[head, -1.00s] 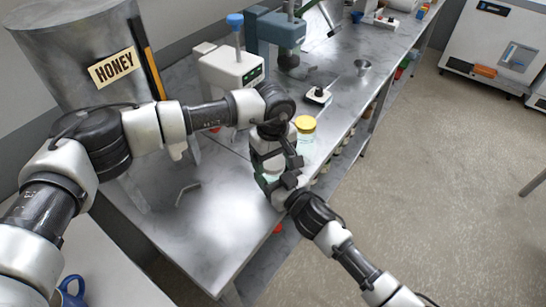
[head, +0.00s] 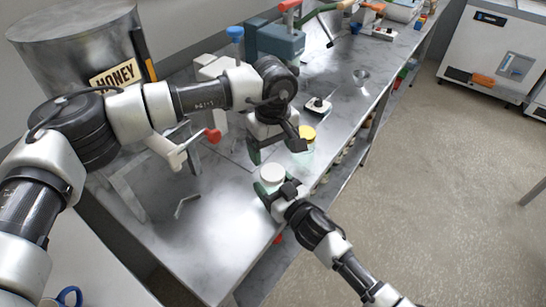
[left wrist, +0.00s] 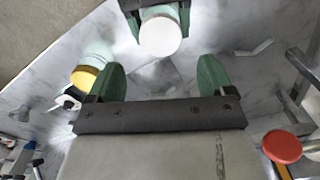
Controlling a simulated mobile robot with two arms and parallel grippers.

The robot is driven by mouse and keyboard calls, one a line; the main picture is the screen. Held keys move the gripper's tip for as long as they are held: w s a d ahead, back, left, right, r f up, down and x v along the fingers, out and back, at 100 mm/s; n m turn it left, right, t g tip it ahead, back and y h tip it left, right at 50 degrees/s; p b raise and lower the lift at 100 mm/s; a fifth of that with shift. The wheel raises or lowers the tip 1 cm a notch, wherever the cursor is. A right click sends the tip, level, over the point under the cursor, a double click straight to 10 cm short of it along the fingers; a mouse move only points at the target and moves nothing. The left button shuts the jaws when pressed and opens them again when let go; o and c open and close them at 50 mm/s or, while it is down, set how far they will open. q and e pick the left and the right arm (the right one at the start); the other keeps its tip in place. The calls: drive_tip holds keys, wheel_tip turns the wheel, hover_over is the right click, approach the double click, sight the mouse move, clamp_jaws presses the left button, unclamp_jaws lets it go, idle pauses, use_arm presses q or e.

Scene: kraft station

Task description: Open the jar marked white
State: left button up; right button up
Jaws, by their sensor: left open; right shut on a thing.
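The jar with the white lid (head: 271,172) stands upright at the near part of the steel bench, its lid on top. My right gripper (head: 275,189) is shut on this jar's body from the near side. In the left wrist view the white lid (left wrist: 160,37) shows from above, with my right gripper's green fingers on both sides of the glass. My left gripper (head: 275,150) is open and empty, just beyond the jar in the head view. In the left wrist view its fingers (left wrist: 162,78) are apart, and the lid is outside them.
A jar with a yellow lid (head: 306,134) stands close to the right of my left gripper. A honey tank (head: 85,50) with a red-handled tap (head: 212,135) is at the left. A small black-and-white device (head: 318,105) lies farther back. The bench front is mostly clear.

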sight(272, 172)
use_arm(q)
drive_tip(key=shift+f, duration=3.6)
drive_tip(key=c, duration=0.9)
drive_tip(key=n, duration=0.5)
drive_tip(key=shift+n, duration=0.3)
drive_tip(key=n, duration=0.4)
drive_tip(key=shift+n, duration=0.3)
drive_tip(key=o, duration=1)
